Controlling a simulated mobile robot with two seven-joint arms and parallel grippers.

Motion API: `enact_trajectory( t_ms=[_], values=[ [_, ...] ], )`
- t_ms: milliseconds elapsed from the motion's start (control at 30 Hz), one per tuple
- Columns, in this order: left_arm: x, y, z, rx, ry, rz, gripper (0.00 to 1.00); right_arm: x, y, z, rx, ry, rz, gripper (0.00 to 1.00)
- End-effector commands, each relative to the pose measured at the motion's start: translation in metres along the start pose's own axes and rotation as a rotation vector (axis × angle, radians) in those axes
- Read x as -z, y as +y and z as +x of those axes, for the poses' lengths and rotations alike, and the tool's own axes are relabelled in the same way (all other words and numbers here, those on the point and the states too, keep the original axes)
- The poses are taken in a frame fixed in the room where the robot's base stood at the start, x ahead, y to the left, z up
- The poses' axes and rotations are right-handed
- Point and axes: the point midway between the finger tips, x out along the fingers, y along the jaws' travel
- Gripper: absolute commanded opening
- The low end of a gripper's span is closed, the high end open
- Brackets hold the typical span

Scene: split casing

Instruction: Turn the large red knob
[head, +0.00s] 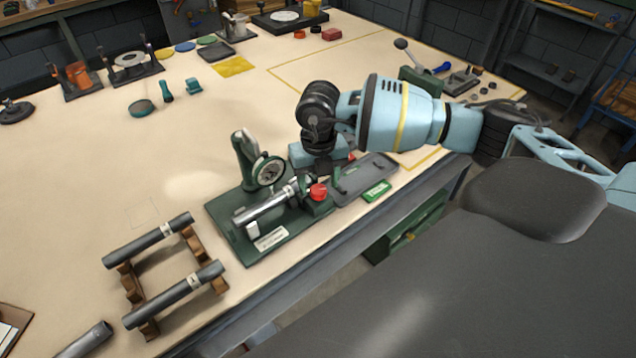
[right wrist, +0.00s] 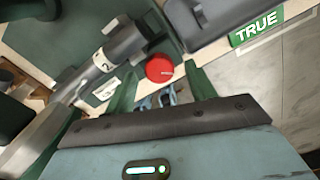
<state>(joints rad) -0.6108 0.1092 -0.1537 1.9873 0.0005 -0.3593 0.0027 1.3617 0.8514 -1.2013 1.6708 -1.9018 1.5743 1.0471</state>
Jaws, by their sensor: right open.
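The large red knob (head: 318,192) sits at the right end of a metal cylinder (head: 268,203) on a green fixture base (head: 243,250). The knob also shows in the right wrist view (right wrist: 160,68), as a round red cap. My right gripper (head: 322,180) is open, just above and behind the knob in the head view. In the right wrist view its two green fingers show on either side of the knob, with gaps on both sides, so it does not grip it. How far the fingertips are from the knob in depth is unclear. My left gripper is out of view.
A dial gauge (head: 268,172) stands on the fixture behind the cylinder. A grey tray (head: 368,172) and a green TRUE label (head: 377,190) lie right of the knob. Dark tubes (head: 175,292) rest on a wooden rack at front left. The left middle of the table is clear.

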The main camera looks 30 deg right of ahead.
Motion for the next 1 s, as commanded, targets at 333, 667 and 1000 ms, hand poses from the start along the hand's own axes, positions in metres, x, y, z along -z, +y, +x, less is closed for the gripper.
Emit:
enact_trajectory(
  t_ms=[333, 667, 1000],
  values=[
    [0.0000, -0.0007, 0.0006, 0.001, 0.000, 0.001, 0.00, 0.0001, 0.0003, 0.0108, 0.000, -0.001, -0.002, 0.55],
    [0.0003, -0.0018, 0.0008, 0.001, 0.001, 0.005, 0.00, 0.0002, 0.0004, 0.0106, -0.001, -0.001, -0.002, 0.24],
    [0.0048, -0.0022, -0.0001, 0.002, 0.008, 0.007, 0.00, 0.0003, 0.0005, 0.0095, -0.001, -0.001, 0.017, 0.11]
  ],
)
